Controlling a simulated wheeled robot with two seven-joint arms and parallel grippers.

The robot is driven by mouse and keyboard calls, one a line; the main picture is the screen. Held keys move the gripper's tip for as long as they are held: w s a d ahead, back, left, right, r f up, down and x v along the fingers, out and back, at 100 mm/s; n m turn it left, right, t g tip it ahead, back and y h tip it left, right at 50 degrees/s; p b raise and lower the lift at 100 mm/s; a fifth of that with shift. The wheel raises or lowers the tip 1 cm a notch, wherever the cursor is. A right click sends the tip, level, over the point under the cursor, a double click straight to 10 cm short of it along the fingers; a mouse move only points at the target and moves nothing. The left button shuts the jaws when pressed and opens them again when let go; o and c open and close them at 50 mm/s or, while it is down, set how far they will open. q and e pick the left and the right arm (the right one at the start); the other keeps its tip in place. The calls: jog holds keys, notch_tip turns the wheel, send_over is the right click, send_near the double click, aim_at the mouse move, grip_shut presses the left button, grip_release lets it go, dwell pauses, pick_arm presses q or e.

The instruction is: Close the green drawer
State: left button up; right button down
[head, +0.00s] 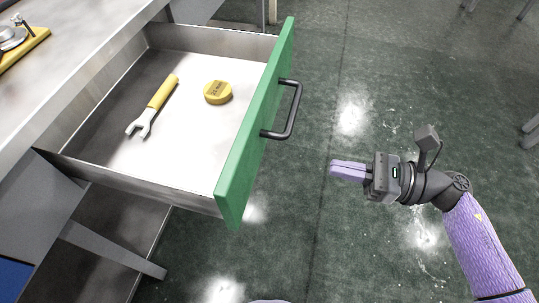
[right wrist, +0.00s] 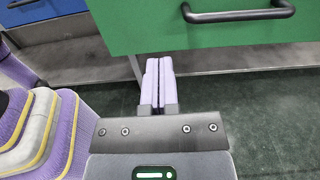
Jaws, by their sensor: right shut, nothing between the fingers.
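The green drawer (head: 240,150) is pulled open from the grey bench at the left in the head view. Its black bar handle (head: 294,110) is on the outer face of the green front. A yellow-handled wrench (head: 156,102) and a round yellow piece (head: 217,92) lie inside. My right gripper (head: 334,170) is to the right of the drawer front, apart from it, shut and empty, its lilac fingers pointing left toward the front. In the right wrist view the shut fingers (right wrist: 158,66) show below the green front (right wrist: 140,25) and its handle (right wrist: 238,14). My left gripper is out of view.
The bench top (head: 70,50) is at the upper left, with a yellow-based device (head: 22,45) on it. A grey bench leg (head: 115,250) shows below the drawer. The dark green floor (head: 370,60) right of the drawer is open.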

aim_at(254, 150)
jog(key=b+x, duration=0.2)
jog(key=x, duration=1)
jog(key=shift+a, duration=0.1)
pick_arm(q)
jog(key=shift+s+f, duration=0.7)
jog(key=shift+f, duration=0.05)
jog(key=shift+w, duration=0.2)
